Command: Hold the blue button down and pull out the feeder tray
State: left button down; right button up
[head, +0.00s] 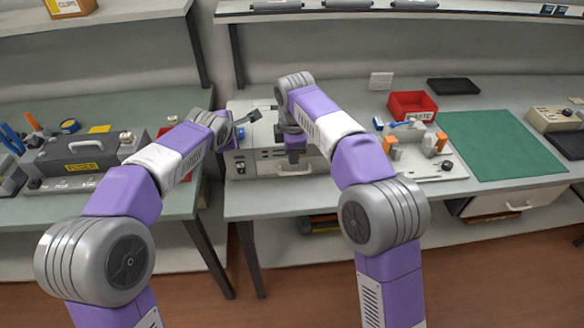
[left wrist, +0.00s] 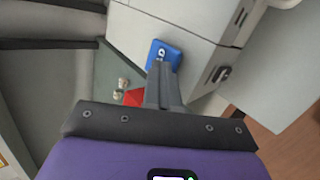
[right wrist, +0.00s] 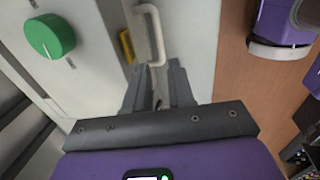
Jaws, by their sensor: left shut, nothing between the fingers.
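The feeder machine (head: 240,108) is a pale box on the bench, partly hidden behind my arms. The blue button (left wrist: 162,54) is on its surface in the left wrist view; it also shows small in the head view (head: 240,132). My left gripper (left wrist: 163,68) is shut and empty, its tips at the button's lower edge; I cannot tell whether they press it. The feeder tray's white handle (right wrist: 159,35) is a loop on the machine's front. My right gripper (right wrist: 157,68) is open, its tips on either side of the handle's near end.
A green knob (right wrist: 50,36) and a yellow piece (right wrist: 127,46) are on the machine beside the handle. A grey unit (head: 85,155) stands on the left bench. A red bin (head: 412,105) and green mat (head: 500,145) lie to the right. The floor in front is clear.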

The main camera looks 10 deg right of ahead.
aim_at(292, 174)
jog(key=f, duration=0.2)
jog(key=w+f, duration=0.1)
jog(key=f, duration=0.4)
jog(key=shift+w+f, duration=0.2)
jog(key=shift+f, duration=0.2)
jog(key=shift+c, duration=0.3)
grip_shut()
